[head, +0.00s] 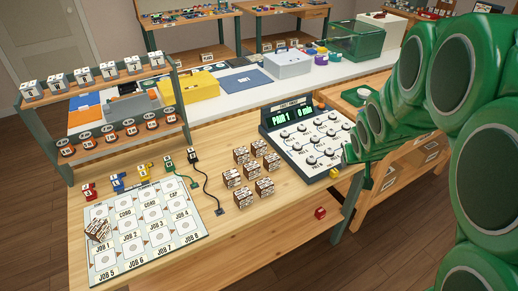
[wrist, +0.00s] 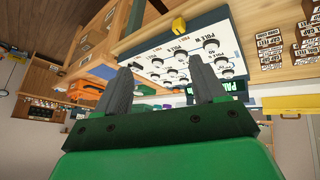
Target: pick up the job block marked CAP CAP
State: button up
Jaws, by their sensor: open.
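Several brown-and-white job blocks stand in a loose group on the wooden table, one of them a front block (head: 243,198). In the wrist view, job blocks (wrist: 270,40) show at the right edge. One more block (head: 97,231) sits tilted on the job board (head: 157,245). The lettering is too small in the head view to tell which block is marked CAP CAP. My gripper (wrist: 162,85) is open and empty, its two grey fingers apart. It is to the right of the blocks, by the dial panel; its fingers are hardly visible in the head view.
The dial panel (head: 315,143) with a lit display stands right of the blocks. A small rack (head: 110,95) stands at the back left. Coloured plugs with a black cable (head: 206,185) lie left of the blocks. Bare table lies before the blocks.

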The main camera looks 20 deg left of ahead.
jog(key=w+a+f+n+t+y, duration=0.2)
jog(key=w+a+f, duration=0.2)
jog(key=w+a, duration=0.35)
jog(key=n+y, duration=0.4)
jog(key=y, duration=0.4)
send_near(260, 145)
jog(key=shift+w+a+f, duration=0.15)
jog(key=shift+w+f, duration=0.15)
jog(key=shift+f, duration=0.05)
jog(key=shift+x, duration=3.85)
jog(key=shift+a+r, duration=0.1)
jog(key=c, duration=0.8)
jog(key=shift+c, duration=0.2)
